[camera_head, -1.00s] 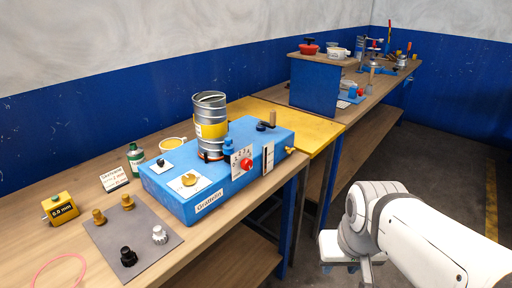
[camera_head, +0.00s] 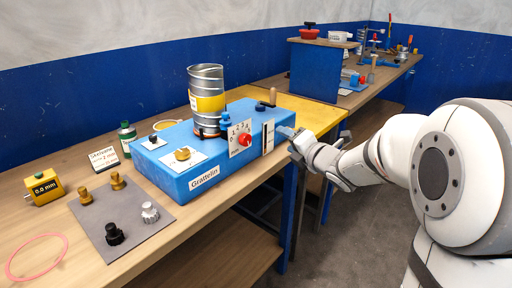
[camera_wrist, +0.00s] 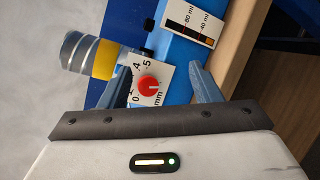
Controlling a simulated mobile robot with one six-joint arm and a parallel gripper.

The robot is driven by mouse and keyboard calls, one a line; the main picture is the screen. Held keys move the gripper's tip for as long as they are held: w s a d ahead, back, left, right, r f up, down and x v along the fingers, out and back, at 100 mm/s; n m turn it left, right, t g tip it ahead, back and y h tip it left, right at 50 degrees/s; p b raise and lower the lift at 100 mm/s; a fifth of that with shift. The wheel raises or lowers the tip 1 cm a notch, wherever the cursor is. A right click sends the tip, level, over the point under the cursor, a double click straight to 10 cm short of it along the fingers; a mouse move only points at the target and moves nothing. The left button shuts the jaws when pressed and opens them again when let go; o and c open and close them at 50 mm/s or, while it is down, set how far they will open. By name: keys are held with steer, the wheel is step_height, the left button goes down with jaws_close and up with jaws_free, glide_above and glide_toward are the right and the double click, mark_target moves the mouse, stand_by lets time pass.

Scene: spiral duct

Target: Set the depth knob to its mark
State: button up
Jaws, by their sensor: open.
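The red depth knob (camera_head: 244,140) sits on a white numbered dial plate (camera_head: 239,128) on the front of the blue machine (camera_head: 198,184). In the wrist view the knob (camera_wrist: 149,86) shows a pale pointer line, and its dial plate (camera_wrist: 139,98) reads "mm" with numbers up to 5. Which number the pointer meets is hard to tell. My gripper (camera_wrist: 158,82) is open, its two fingers on either side of the knob in that view, with nothing held. In the head view my gripper (camera_head: 298,143) is right of the machine, apart from the knob.
A metal duct with a yellow band (camera_head: 207,98) stands on the machine. A yellow knob (camera_head: 182,154) is on top. A grey mat (camera_head: 140,205) holds several loose knobs. A lettered card (camera_head: 104,158) stands behind.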

mark_target(248, 140)
steer(key=w+a+n+g+y, duration=0.1)
steer(key=a+n+y, duration=0.1)
steer(key=a, duration=0.1)
steer(key=w+a+f+n+g+y, duration=0.1)
steer(key=a+n+y, duration=0.1)
steer(key=a+n, duration=0.1)
steer(key=w+a+f+n+g+y, duration=0.1)
steer(key=a+n, duration=0.2)
steer(key=a, duration=0.1)
steer(key=shift+w+a+f+y, duration=0.2)
steer(key=shift+w+a+y, duration=0.15)
steer(key=shift+a+y, duration=0.05)
steer(key=shift+b, duration=0.3)
steer(key=shift+c, duration=0.3)
steer(key=c, duration=0.9)
steer(key=shift+d, duration=0.35)
steer(key=shift+s+a, duration=0.1)
steer(key=shift+a, duration=0.15)
